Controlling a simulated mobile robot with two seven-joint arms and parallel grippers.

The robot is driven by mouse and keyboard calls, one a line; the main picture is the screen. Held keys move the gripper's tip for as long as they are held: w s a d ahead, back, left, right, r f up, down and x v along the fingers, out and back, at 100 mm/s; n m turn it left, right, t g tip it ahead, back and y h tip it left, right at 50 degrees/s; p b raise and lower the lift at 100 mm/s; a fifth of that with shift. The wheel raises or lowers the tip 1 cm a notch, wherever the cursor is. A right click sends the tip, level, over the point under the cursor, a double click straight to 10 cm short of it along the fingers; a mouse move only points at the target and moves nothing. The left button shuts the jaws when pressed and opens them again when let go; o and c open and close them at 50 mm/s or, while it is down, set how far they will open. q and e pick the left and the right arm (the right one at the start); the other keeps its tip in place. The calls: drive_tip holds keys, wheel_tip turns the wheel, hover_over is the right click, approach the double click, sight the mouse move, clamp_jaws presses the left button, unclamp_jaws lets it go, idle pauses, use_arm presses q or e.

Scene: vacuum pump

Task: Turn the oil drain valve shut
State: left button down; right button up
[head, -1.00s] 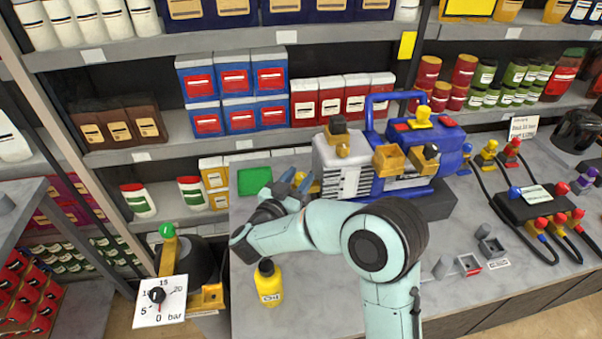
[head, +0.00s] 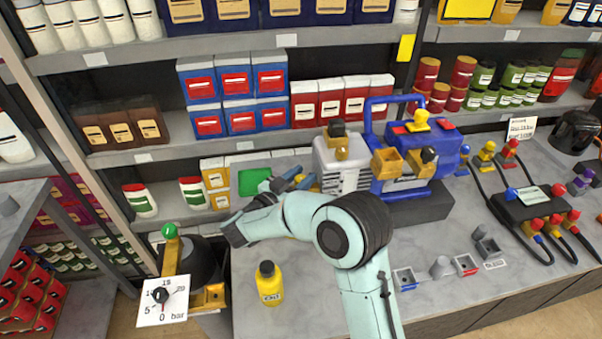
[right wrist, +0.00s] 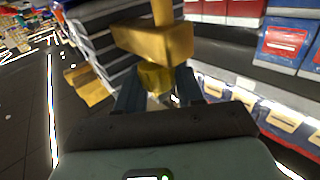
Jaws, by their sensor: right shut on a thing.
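The vacuum pump (head: 342,168) stands on the counter, with a grey finned body and a blue motor and handle. Low at its left end is a yellow fitting (head: 314,184), apparently the oil drain valve, partly hidden by my gripper. My right gripper (head: 287,182) is at that end of the pump. In the right wrist view, my fingers (right wrist: 158,84) are closed around a yellow piece (right wrist: 153,75), just beneath a larger yellow bar (right wrist: 155,42). The valve's handle angle is hard to tell. My left gripper is not in view.
A yellow oil bottle (head: 269,284) stands on the counter (head: 310,300) in front of my forearm. A pressure gauge (head: 162,300) is at lower left. A black block with cables (head: 535,207) is at right. Stocked shelves line the back.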

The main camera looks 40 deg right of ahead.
drive_tip(key=m+g, duration=0.1)
drive_tip(key=m+g+p, duration=0.1)
drive_tip(key=g, duration=0.1)
drive_tip(key=shift+w+r, duration=0.15)
drive_tip(key=shift+m+g+p, duration=0.4)
drive_tip(key=shift+g+p, duration=0.05)
drive_tip(key=shift+g, duration=0.25)
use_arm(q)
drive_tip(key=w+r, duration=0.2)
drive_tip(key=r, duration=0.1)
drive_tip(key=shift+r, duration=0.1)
use_arm(e)
drive_tip(key=shift+f, duration=0.2)
drive_tip(key=o, duration=0.7)
drive_tip(key=shift+c, duration=0.2)
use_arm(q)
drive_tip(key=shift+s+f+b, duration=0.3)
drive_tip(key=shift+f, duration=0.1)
use_arm(e)
drive_tip(key=w+a, duration=0.1)
drive_tip(key=a, duration=1.2)
drive_tip(key=shift+w+a, duration=0.2)
drive_tip(key=shift+w, duration=0.15)
